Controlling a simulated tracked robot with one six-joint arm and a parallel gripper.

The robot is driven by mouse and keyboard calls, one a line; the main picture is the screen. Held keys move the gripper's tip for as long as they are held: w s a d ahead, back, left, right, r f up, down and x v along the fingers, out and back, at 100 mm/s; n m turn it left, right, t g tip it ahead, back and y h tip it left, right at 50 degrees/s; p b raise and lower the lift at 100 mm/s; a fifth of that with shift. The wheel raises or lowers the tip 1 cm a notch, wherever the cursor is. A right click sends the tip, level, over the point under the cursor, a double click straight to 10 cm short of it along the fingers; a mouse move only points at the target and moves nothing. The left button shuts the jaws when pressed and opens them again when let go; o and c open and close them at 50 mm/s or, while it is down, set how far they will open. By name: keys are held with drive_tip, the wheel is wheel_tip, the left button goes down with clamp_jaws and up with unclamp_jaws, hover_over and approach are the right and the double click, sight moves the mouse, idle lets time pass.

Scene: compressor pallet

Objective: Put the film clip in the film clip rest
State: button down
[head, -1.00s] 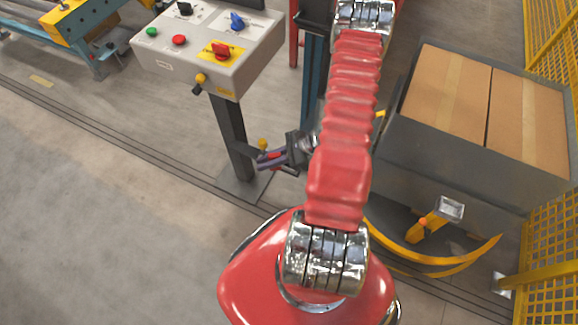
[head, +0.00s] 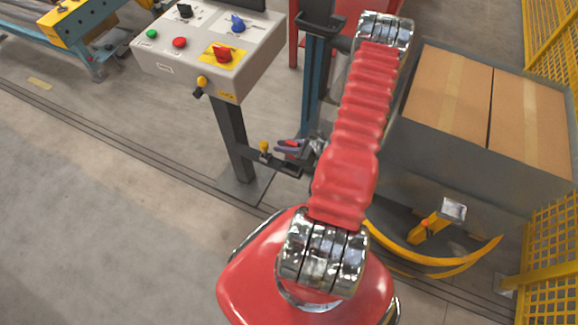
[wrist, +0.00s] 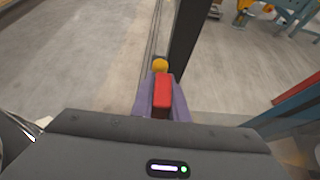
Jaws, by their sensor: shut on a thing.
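My gripper (head: 293,146) is shut on a small red piece, the film clip (wrist: 162,92), which sits between its grey-purple fingers. In the head view the red of the clip (head: 289,143) shows just right of a yellow knob (head: 264,146) on a dark bracket (head: 285,167) that sticks out from the console post. In the wrist view the yellow knob (wrist: 160,65) lies straight beyond the clip's tip; I cannot tell whether they touch. The bracket is probably the film clip rest, but its seat is hidden by my gripper.
A control console (head: 205,45) with buttons stands on a dark post (head: 231,135) beside the bracket. A blue column (head: 314,85) stands behind my gripper. A grey bin with cardboard boxes (head: 450,95) and a yellow curved bar (head: 430,260) are at right.

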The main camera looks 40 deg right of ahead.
drive_tip(key=shift+f, duration=2.7)
drive_tip(key=shift+f, duration=2.1)
drive_tip(key=c, duration=1.7)
unclamp_jaws()
drive_tip(key=shift+c, duration=0.2)
drive_tip(key=v, duration=1.2)
